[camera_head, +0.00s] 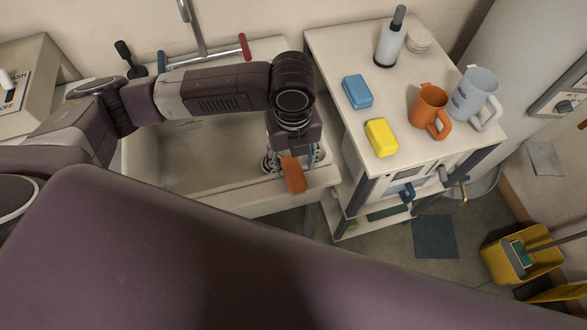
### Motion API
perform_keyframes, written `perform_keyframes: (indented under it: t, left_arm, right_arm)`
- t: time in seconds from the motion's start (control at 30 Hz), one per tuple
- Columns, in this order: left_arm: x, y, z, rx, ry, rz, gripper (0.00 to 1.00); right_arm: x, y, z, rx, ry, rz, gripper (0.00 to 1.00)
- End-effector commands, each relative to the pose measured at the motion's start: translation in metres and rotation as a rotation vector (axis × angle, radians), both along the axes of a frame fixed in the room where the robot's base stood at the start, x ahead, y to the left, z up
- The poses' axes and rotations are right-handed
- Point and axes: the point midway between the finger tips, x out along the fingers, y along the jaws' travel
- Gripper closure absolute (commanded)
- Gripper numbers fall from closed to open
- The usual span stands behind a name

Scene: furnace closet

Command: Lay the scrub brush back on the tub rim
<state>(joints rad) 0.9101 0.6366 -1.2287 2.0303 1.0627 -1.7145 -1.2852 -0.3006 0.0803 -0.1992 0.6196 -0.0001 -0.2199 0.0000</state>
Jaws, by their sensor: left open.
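The tub (205,194) is a pale utility sink left of the white cart, with its front rim facing me. My left arm reaches over the basin from the left, and my left gripper (291,161) points down at the tub's front right corner. An orange-brown block, apparently the scrub brush (293,176), shows at the front rim, right at the gripper's fingers. The gripper is open around or just behind it; the wrist hides part of the brush, and I cannot tell whether the fingers touch it. My right gripper is out of view.
A faucet (196,35) rises behind the basin. A yellow bucket (497,262) stands at lower right.

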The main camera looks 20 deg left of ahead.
Motion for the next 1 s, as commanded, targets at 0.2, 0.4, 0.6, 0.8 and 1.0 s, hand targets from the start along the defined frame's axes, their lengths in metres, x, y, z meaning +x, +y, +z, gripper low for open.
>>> perform_keyframes:
  t: [0.2, 0.4, 0.6, 0.8, 1.0]
  left_arm:
    - [0.001, 0.0, 0.048, -0.002, -0.006, 0.0, 0.51]
    - [0.0, 0.0, 0.075, -0.001, -0.003, 0.0, 0.51]
    - [-0.001, 0.0, 0.083, 0.0, 0.0, 0.0, 0.51]
    - [-0.001, 0.0, 0.082, 0.0, 0.0, 0.0, 0.51]
    - [-0.001, 0.0, 0.082, 0.0, 0.0, 0.0, 0.51]
  right_arm:
    - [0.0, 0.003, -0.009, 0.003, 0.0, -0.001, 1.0]
    - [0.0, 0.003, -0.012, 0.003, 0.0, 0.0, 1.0]
    - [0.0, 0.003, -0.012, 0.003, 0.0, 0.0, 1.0]
    - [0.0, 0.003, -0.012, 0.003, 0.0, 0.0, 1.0]
    - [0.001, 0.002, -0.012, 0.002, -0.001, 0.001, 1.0]
